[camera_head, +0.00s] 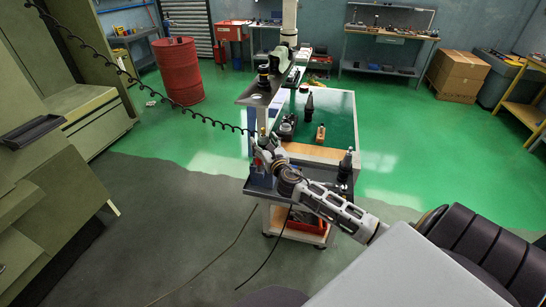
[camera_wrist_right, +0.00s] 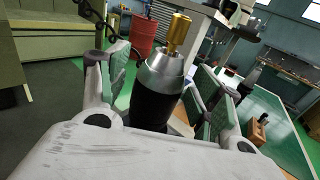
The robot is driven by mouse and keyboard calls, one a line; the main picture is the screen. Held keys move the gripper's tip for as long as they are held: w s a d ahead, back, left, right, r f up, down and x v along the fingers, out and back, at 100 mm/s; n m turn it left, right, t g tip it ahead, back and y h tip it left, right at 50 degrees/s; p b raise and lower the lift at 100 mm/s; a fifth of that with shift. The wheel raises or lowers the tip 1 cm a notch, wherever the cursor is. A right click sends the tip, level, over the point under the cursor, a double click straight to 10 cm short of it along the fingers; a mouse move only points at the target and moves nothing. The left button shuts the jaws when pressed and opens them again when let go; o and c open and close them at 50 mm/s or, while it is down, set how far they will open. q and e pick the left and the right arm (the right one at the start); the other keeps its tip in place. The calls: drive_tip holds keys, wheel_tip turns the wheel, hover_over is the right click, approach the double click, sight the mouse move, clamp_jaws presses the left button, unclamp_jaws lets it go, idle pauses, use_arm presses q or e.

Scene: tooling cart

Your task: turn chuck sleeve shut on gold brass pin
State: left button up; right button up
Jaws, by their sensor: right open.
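The gold brass pin (camera_wrist_right: 178,33) stands up, slightly tilted in the picture, from the top of the chuck in the right wrist view. The chuck has a silver sleeve (camera_wrist_right: 160,72) above a black body (camera_wrist_right: 155,103). My right gripper (camera_wrist_right: 162,65) is open, with one green-padded finger on each side of the chuck. I cannot tell whether either pad touches it. In the head view my right gripper (camera_head: 266,150) is at the left end of the cart (camera_head: 335,108), where chuck and pin are too small to make out. My left gripper is not in view.
A wooden block (camera_head: 320,133) and dark tool holders (camera_head: 309,104) stand on the cart's green top. Another dark holder (camera_head: 346,165) stands at its near right corner. A coiled black cable (camera_head: 165,102) hangs across the left.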

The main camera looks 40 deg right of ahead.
drive_tip(key=v, duration=1.1)
drive_tip(key=shift+s, duration=0.2)
idle(0.4)
drive_tip(key=shift+a, duration=0.1)
idle(0.6)
